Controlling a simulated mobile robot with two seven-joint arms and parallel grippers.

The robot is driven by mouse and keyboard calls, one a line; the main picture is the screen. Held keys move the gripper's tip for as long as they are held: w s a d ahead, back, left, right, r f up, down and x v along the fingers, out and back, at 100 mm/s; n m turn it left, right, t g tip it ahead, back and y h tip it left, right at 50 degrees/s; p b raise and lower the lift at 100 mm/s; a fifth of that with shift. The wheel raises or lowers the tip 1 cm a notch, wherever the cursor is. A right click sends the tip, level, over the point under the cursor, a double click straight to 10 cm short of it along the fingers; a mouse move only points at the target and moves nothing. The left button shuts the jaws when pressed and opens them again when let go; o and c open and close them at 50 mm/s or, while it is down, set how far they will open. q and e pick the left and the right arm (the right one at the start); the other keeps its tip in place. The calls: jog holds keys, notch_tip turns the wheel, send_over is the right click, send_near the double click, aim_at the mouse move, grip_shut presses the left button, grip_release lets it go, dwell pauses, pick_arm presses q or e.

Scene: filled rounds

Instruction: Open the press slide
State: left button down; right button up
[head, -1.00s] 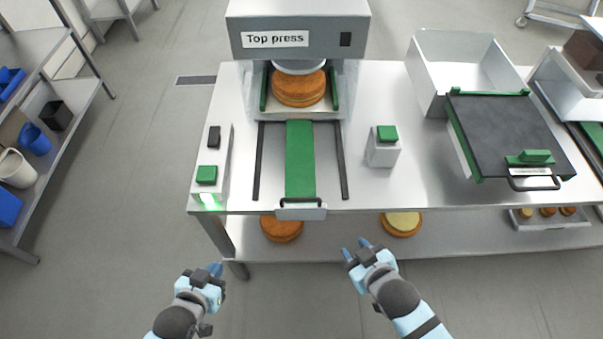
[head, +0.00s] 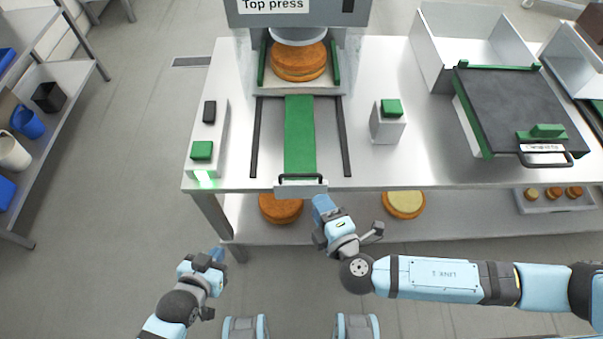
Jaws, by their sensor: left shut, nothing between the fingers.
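The top press (head: 298,12) stands at the back of the table, with a filled round (head: 298,60) under its head. The press slide shows as a green strip (head: 299,135) running forward between two dark rails. Its pale front plate and dark handle (head: 302,180) are at the table's front edge. My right gripper (head: 322,205) is just below and slightly right of the handle; I cannot tell whether it touches or how far its fingers are apart. My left gripper (head: 217,254) is shut and empty, below the table edge at left.
A control box with a green button (head: 202,150) stands left of the rails, and a grey box with a green top (head: 388,122) stands right. A dark-lidded container (head: 510,110) and a white bin (head: 470,35) are further right. Rounds lie on the lower shelf (head: 350,230).

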aim_at(302, 174)
jog(key=p+x, duration=0.1)
jog(key=x, duration=1)
grip_shut()
